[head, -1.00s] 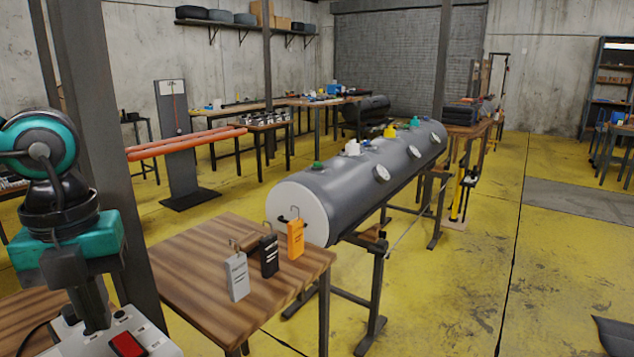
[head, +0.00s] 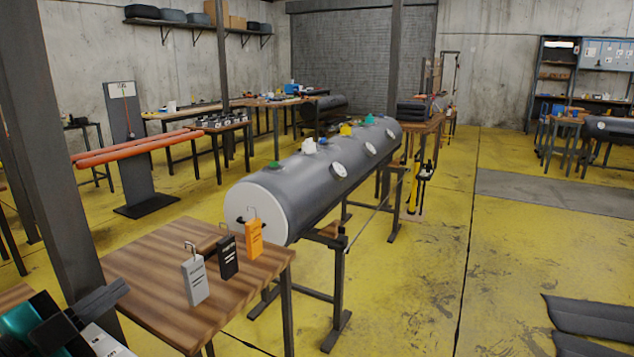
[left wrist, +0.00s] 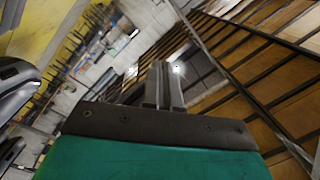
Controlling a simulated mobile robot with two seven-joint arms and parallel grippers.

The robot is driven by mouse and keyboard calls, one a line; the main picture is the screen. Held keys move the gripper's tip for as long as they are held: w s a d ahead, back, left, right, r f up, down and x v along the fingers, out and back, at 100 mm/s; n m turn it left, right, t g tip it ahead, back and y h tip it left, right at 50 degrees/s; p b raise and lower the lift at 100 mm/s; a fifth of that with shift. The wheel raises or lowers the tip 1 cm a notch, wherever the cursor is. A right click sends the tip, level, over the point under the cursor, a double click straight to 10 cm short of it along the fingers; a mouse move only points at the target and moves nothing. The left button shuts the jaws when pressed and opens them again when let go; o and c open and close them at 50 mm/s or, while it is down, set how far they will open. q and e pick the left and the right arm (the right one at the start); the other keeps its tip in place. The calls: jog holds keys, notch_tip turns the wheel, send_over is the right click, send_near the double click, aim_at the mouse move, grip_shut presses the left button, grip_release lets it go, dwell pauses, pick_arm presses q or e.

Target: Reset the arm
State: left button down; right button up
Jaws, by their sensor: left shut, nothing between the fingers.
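My left gripper (head: 92,302) shows in the head view at the lower left corner, low beside the wooden table, with part of its teal body in view. In the left wrist view its two fingers (left wrist: 162,85) lie side by side, shut, with nothing between them. Behind them the wrist view shows a tilted view of the wall and wooden ceiling. My right gripper is in neither view.
A wooden table (head: 150,262) holds grey, black and orange tags (head: 254,238). A dark post (head: 55,150) rises close on the left. Yellow floor (head: 440,270) is open to the right.

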pick_arm(q)
jog(key=s+a+f+n+g+y, duration=0.2)
jog(key=s+f+n+g+y, duration=0.1)
jog(key=f+n+y, duration=0.4)
jog(key=s+a+f+n+g+y, duration=0.2)
jog(key=s+f+n+y, duration=0.15)
jog(key=f, duration=0.45)
jog(key=s+d+f+n+g+h, duration=0.2)
jog(key=s+d+f+g+h, duration=0.2)
jog(key=s+d+f+g, duration=0.65)
jog(key=w+d+f+t+h+b, duration=0.1)
jog(key=w+f+t, duration=0.1)
jog(key=f+t, duration=0.2)
jog(key=w+d+f+t+b, duration=0.2)
jog(key=w+f+t, duration=0.1)
jog(key=f+t, duration=0.2)
jog(key=shift+d+f+h, duration=0.25)
jog(key=shift+f+h, duration=0.1)
jog(key=shift+f, duration=0.7)
jog(key=shift+m, duration=0.25)
